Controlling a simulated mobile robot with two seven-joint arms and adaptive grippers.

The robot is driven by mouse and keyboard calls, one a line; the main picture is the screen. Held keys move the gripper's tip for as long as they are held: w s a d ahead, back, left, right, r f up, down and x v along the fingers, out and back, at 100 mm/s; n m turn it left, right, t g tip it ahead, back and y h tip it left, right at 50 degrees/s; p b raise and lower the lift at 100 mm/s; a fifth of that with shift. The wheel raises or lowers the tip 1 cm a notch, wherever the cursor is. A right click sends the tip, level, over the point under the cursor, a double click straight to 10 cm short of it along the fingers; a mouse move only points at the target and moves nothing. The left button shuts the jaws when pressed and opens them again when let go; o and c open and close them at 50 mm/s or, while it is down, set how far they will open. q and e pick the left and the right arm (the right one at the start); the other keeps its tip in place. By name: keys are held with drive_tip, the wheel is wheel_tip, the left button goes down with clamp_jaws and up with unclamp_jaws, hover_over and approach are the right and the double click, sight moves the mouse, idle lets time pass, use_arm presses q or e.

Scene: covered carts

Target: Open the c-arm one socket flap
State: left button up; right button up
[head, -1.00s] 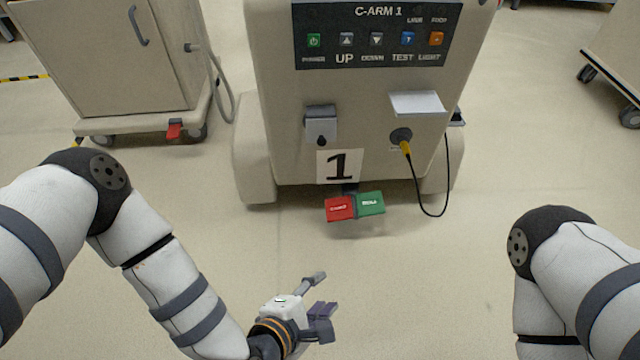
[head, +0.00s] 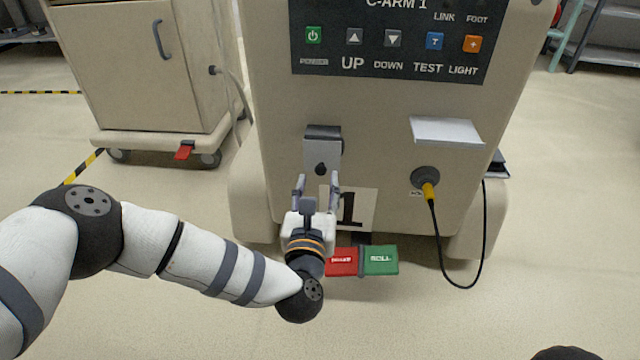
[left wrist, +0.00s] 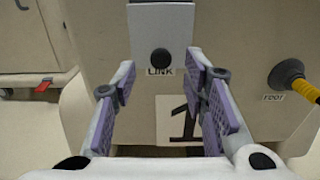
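The C-arm 1 cart (head: 385,130) stands ahead, with a large "1" on its front. Its socket flap (head: 322,153) is a small grey plate with a dark round knob near its lower edge, hanging down flat and closed under a dark hinge. In the left wrist view the flap (left wrist: 158,25) is at top centre, above a "LINK" label; any socket behind it is hidden. My left gripper (head: 316,184) is open and empty, pointing at the cart just below the flap. In the left wrist view its fingers (left wrist: 160,85) are spread either side of the label. My right gripper is out of view.
A yellow plug with black cable (head: 428,190) sits in the FOOT socket at right, under a raised white flap (head: 446,131). Red and green pedals (head: 380,260) are low at the front. Another cart (head: 125,70) stands at left. Open floor lies at front right.

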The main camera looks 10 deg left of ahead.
sight(320, 172)
use_arm(q)
drive_tip(key=shift+w+b, duration=0.4)
drive_tip(key=shift+w, duration=1.2)
drive_tip(key=shift+c, duration=0.6)
clamp_jaws()
